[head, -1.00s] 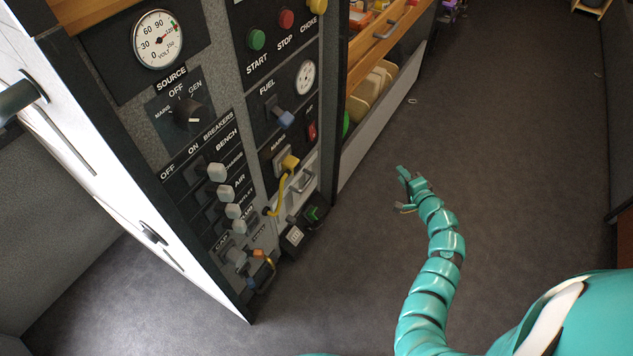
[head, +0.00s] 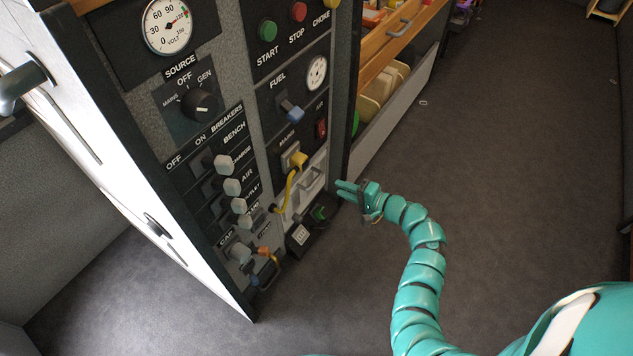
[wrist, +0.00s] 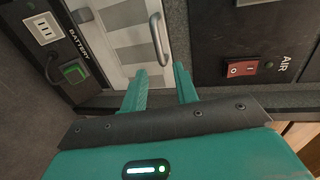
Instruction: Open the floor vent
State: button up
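A pale panel with grey slat-like bands (wrist: 122,35) and a grey bar handle (wrist: 158,40) is low on the control cabinet; it looks like the vent and appears shut. In the head view the pale panel with its handle (head: 311,181) is below the yellow plug. My gripper (head: 343,190) is just right of it, pointing left at the cabinet. In the wrist view my gripper (wrist: 160,75) has its two teal fingers apart with nothing between them. The handle's lower end is just beyond the fingertips, apart from them as far as I can tell.
A red AIR rocker switch (wrist: 242,68) is right of the handle. A battery unit with a green connector (wrist: 74,72) is at left. A yellow plug and cable (head: 293,172) hang above the panel.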

aim_at(317, 179)
jog(key=b+x, duration=0.2)
jog(key=x, duration=0.8)
jog(key=shift+w+a+f+b, duration=0.1)
jog(key=shift+a+f+b, duration=0.1)
jog(key=shift+b, duration=0.15)
jog(key=shift+c, duration=0.4)
grip_shut()
